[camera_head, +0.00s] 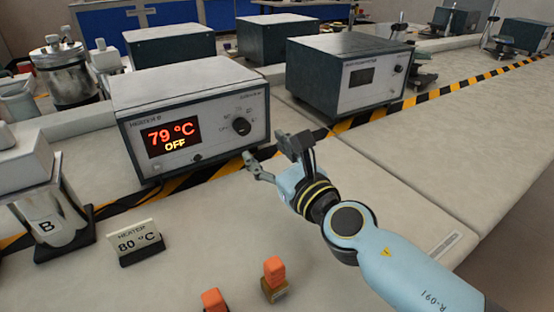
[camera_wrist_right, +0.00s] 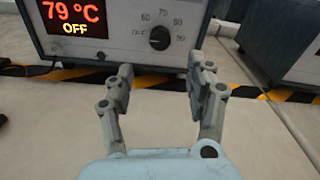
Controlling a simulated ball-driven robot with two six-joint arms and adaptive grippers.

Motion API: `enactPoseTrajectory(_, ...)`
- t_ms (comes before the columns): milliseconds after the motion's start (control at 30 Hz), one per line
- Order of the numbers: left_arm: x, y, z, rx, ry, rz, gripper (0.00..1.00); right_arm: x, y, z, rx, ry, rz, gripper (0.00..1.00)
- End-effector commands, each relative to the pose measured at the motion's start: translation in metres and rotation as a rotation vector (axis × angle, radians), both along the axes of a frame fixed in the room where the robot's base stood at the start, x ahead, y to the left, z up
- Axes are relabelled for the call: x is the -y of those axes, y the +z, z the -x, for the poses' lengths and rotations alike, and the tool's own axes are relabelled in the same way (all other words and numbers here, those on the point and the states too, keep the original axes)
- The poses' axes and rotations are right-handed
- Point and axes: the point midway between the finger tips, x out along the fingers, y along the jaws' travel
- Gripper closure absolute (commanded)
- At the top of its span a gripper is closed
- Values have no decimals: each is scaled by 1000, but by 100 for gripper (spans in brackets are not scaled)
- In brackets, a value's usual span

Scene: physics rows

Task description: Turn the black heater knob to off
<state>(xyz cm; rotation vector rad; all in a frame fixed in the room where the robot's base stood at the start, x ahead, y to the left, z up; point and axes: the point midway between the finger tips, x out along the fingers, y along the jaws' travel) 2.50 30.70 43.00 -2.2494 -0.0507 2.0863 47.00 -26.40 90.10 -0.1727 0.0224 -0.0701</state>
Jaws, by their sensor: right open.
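The heater (camera_head: 190,105) is a white-fronted box with a dark display (camera_head: 172,137) reading 79 °C and OFF in lit letters. Its black knob (camera_head: 241,126) sits at the right of the front panel, with numbers around it. In the right wrist view the knob (camera_wrist_right: 159,38) is beyond the fingertips, between their directions. My right gripper (camera_head: 265,155) is in front of and below the knob, apart from it. In the right wrist view the gripper (camera_wrist_right: 160,78) has its two fingers spread with nothing between them. My left gripper is not in view.
A card reading HEATER 80 °C (camera_head: 134,241) stands in front. A vessel marked B (camera_head: 52,215) is at left. A second instrument box (camera_head: 350,78) stands to the right of the heater. Striped tape (camera_head: 440,92) crosses the bench.

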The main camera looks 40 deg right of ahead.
Motion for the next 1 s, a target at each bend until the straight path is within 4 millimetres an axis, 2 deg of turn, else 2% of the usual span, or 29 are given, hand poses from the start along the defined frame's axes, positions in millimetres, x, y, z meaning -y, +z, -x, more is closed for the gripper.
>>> enactPoseTrajectory(100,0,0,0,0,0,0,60,-1,0,18,0,-1,1,45)
enactPoseTrajectory(300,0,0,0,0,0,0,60,-2,1,33,1,-1,0,45)
enactPoseTrajectory(1000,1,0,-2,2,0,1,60,-3,1,36,1,0,0,45)
